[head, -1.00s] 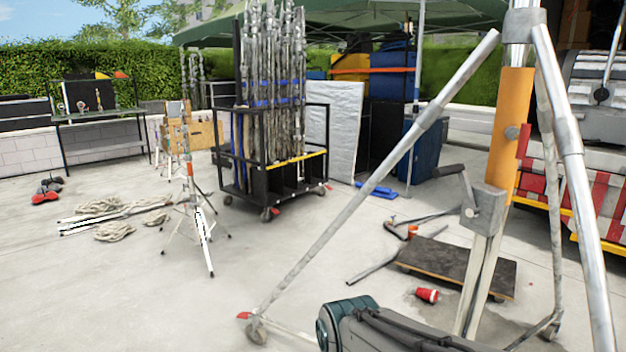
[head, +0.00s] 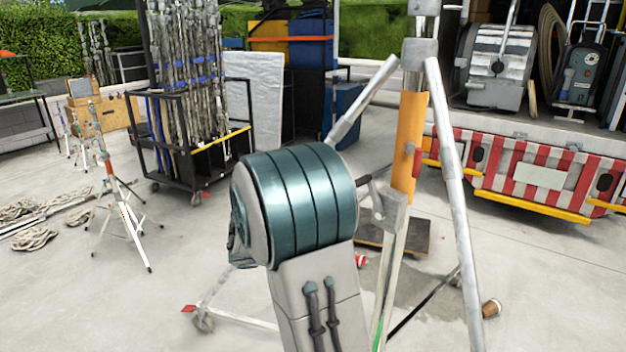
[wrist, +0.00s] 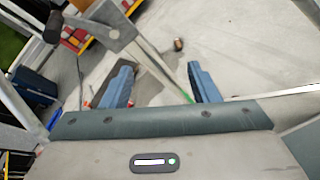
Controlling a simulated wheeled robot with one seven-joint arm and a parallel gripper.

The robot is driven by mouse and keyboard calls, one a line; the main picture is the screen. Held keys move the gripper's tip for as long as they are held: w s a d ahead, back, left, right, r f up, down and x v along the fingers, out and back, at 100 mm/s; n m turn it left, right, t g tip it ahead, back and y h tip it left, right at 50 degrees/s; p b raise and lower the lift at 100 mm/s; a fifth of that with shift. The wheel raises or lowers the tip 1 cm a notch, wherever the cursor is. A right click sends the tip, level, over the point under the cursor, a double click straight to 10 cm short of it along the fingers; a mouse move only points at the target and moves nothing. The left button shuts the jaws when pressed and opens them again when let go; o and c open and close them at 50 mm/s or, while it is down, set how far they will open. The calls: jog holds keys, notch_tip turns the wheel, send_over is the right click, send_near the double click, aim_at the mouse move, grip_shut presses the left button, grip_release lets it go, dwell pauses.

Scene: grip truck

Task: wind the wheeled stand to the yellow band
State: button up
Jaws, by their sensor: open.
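The wheeled stand (head: 408,140) is upright right of centre in the head view, with an orange sleeve on its mast and splayed grey legs. Its grey winch box (head: 392,213) is below the sleeve; the crank there is partly hidden by my arm. In the wrist view the winch box (wrist: 108,25) is at the upper left, with the crank's dark grip (wrist: 55,27) further left. My gripper (wrist: 160,84) is open, its two blue fingers apart with nothing held between them. The crank shows beyond and left of the fingers. I cannot make out a separate yellow band.
A truck tailgate with red and white stripes (head: 540,170) is at the right. A black pole cart (head: 200,155) stands behind to the left. A low dark dolly (head: 415,238) and a paper cup (head: 491,308) are on the ground nearby. A small tripod (head: 120,210) is at the left.

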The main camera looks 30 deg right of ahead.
jog(key=w+d+r+n+t+h+p, duration=0.35)
jog(key=w+r+n+p, duration=0.2)
jog(key=w, duration=0.45)
jog(key=shift+n+t+h, duration=0.25)
jog(key=shift+t+h, duration=0.1)
jog(key=d, duration=0.4)
jog(key=w+d, duration=0.1)
jog(key=d, duration=0.4)
jog(key=w+d+r+b, duration=0.1)
jog(key=d, duration=0.3)
jog(key=shift+w+d, duration=0.1)
jog(key=shift+d, duration=0.1)
